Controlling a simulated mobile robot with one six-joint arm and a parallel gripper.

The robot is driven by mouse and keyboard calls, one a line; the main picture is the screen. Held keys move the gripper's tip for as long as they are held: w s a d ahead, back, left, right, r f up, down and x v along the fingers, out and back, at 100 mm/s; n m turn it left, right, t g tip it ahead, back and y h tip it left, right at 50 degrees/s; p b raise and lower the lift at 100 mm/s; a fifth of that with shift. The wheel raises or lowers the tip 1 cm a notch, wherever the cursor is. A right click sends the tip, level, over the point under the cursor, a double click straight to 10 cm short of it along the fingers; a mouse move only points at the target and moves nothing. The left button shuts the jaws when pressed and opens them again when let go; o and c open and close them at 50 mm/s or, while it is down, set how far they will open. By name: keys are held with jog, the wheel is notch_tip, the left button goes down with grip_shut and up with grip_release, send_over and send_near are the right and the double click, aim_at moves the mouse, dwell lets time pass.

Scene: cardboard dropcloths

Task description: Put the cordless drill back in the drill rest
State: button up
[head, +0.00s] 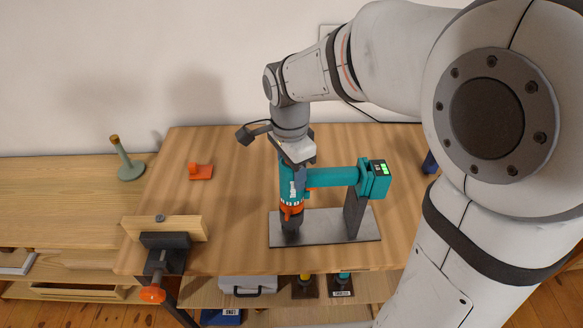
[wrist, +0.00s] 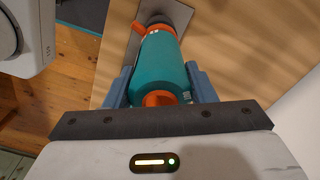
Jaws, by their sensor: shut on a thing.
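The cordless drill (head: 292,185) is teal with an orange collar and points nose down. Its handle runs level to the right, ending in a teal and black battery (head: 376,178) with a green display. My gripper (head: 294,160) is shut on the rear of the drill body from above; in the wrist view its blue-grey fingers (wrist: 160,88) flank the teal body (wrist: 158,60). The drill rest (head: 330,228) is a grey plate with a dark upright post (head: 355,213). The dark drill nose is over the plate's left part, and the battery is at the post's top. I cannot tell whether either touches.
A vise (head: 165,243) clamping a wooden board stands at the table's (head: 225,245) front left. A small orange object (head: 200,171) lies at the back left. A green object (head: 129,168) stands on the left bench. A case (head: 247,286) and boxes sit on the shelf below.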

jog(key=o, duration=1.4)
notch_tip(320, 180, up, 8)
jog(key=shift+s+a+f, duration=0.1)
